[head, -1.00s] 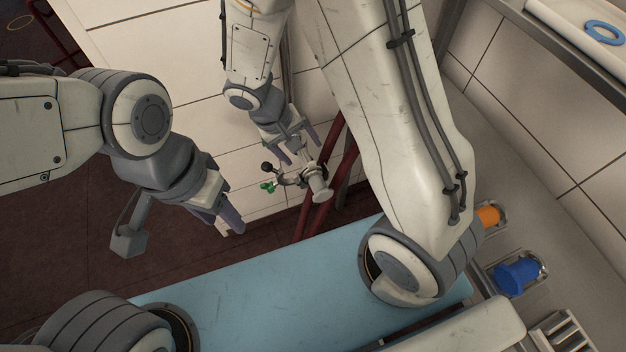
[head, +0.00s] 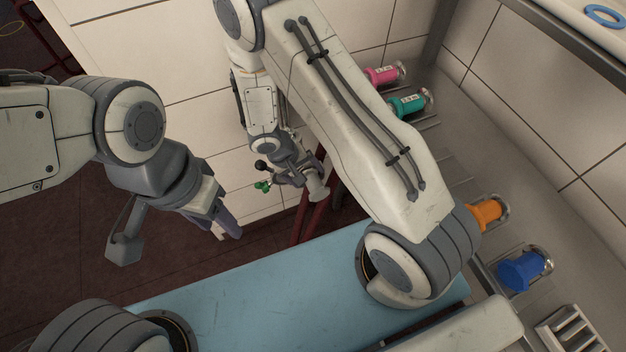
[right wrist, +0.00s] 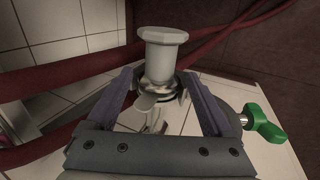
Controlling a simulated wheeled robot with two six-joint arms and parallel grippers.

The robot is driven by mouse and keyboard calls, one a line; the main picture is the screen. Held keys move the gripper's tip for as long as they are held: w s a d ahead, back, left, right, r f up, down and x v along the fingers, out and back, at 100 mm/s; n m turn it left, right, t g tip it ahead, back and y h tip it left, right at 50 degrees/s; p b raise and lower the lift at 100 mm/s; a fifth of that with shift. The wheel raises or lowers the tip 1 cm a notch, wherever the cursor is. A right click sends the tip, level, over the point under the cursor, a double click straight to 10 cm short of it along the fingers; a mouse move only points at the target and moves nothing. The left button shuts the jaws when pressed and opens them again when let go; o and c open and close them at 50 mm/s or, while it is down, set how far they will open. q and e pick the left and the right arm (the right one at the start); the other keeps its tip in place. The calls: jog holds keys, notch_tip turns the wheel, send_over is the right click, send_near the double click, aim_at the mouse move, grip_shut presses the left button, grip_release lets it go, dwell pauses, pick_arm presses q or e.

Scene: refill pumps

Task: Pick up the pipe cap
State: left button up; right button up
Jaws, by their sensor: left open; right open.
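A pale flanged cylinder, which looks like the pipe cap (head: 318,188), sits at the end of a metal pipe fitting below my right gripper in the head view. It also shows upright at the top middle of the right wrist view (right wrist: 163,55). My right gripper (right wrist: 160,80) is open, with one purple finger on each side of the cap's lower part. I cannot tell whether they touch it. In the head view my right gripper (head: 303,170) is partly hidden by my arm and the fitting. My left gripper (head: 228,224) is open and empty, well left of the cap.
A green wing nut (head: 262,186) sticks out left of the fitting and shows in the right wrist view (right wrist: 265,123). Dark red pipes (right wrist: 70,75) run close behind the cap.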

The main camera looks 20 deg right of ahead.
aim_at(311, 179)
jog(key=x, duration=0.3)
jog(key=shift+d+f, duration=0.1)
jog(key=shift+f, duration=0.25)
grip_shut()
jog(key=shift+r, duration=0.15)
